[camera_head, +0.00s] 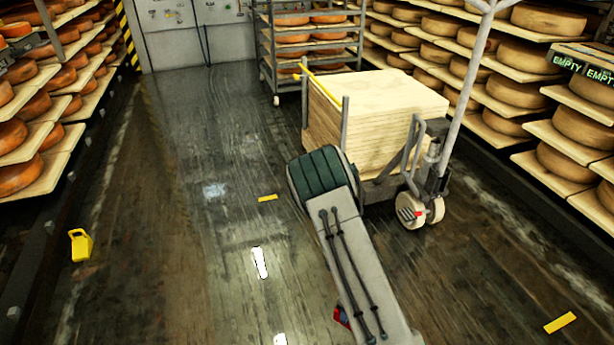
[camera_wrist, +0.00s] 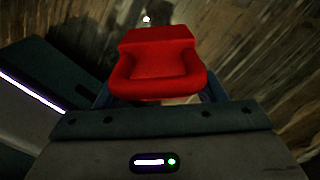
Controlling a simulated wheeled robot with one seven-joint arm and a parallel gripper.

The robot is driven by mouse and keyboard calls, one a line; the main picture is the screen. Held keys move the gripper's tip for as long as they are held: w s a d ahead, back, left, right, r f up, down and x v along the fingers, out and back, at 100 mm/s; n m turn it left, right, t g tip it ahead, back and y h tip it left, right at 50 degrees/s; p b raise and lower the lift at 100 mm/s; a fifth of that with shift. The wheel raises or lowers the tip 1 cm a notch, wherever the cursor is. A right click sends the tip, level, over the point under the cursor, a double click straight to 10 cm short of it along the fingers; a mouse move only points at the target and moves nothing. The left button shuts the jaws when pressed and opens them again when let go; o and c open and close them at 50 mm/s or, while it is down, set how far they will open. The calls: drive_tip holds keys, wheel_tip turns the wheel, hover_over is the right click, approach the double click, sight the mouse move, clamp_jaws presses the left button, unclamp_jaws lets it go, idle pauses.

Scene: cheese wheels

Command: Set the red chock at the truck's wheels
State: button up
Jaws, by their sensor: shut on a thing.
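The red chock (camera_wrist: 157,55) fills the middle of the wrist view, with its looped handle toward me. My gripper (camera_wrist: 158,94) is shut on it, with bluish fingers partly showing at both sides of the handle. In the head view, only a small red part of the chock (camera_head: 341,317) shows beside my arm; the gripper is mostly hidden there. The grey truck (camera_head: 437,165) stands right of centre, bearing stacked pale boards. Its cream wheels (camera_head: 411,211) rest on the floor, beyond and to the right of the chock. No truck wheel is clear in the wrist view.
A yellow chock-like block (camera_head: 81,245) sits on the floor at left. Cheese shelves (camera_head: 30,150) line the left side and more shelves (camera_head: 560,115) the right. A rack (camera_head: 310,50) stands at the back. Yellow floor marks (camera_head: 560,322) are flat.

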drive_tip(key=w+a+r+n, duration=0.2)
drive_tip(key=w+r+n, duration=0.1)
drive_tip(key=r+n, duration=0.4)
drive_tip(key=w+a+r+n, duration=0.2)
drive_tip(key=r+n, duration=0.4)
drive_tip(key=d+r+n+p, duration=0.2)
drive_tip(key=r+n+p, duration=0.4)
drive_tip(key=r+p, duration=1.3)
drive_tip(key=d+r+n+p, duration=0.3)
drive_tip(key=r+n+p, duration=0.3)
drive_tip(key=r+p, duration=1.3)
wheel_tip(320, 180, up, 4)
drive_tip(key=shift+d+r+n, duration=0.2)
drive_tip(key=shift+r+n, duration=0.05)
drive_tip(key=shift+n, duration=0.05)
